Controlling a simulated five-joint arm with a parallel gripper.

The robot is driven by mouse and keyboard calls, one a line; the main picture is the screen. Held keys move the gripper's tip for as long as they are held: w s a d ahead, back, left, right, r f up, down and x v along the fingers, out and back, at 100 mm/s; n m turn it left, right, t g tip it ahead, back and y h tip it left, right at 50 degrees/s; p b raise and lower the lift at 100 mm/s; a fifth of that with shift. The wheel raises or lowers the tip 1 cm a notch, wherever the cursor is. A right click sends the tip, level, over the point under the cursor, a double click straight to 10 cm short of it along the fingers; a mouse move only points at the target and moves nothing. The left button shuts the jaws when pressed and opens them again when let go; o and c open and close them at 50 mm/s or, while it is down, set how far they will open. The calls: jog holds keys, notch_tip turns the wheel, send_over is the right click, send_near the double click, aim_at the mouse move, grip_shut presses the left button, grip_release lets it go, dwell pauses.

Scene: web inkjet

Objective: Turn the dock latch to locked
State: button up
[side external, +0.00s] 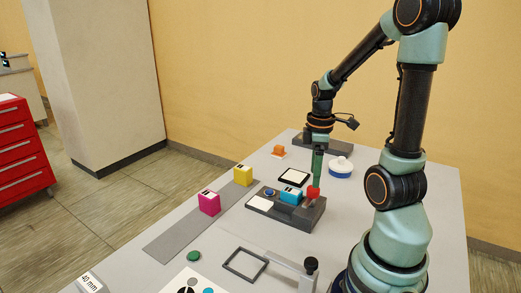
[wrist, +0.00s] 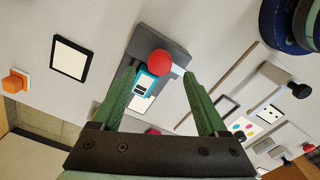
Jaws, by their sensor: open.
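The dark grey dock (side external: 308,217) sits on the table in the side view, with a cyan block (side external: 291,195) in it. The red latch knob (side external: 313,191) is at the dock's right end. My gripper (side external: 317,178) points down at the knob, its green fingers just above or beside it. In the wrist view the red knob (wrist: 160,63) lies between and slightly beyond the open fingertips (wrist: 160,77). I cannot tell whether a finger touches it. The cyan block (wrist: 143,88) is partly hidden by the left finger. The latch's lock marking is not readable.
A magenta cube (side external: 208,203) and a yellow cube (side external: 243,175) stand on a grey strip (side external: 178,232). A black-framed white pad (side external: 294,177), a white-and-blue round object (side external: 340,168) and an orange cube (side external: 279,150) lie behind. A fixture with a black knob (side external: 311,264) stands in front.

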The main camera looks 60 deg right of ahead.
aim_at(310, 196)
jog(key=shift+f, duration=2.3)
grip_shut()
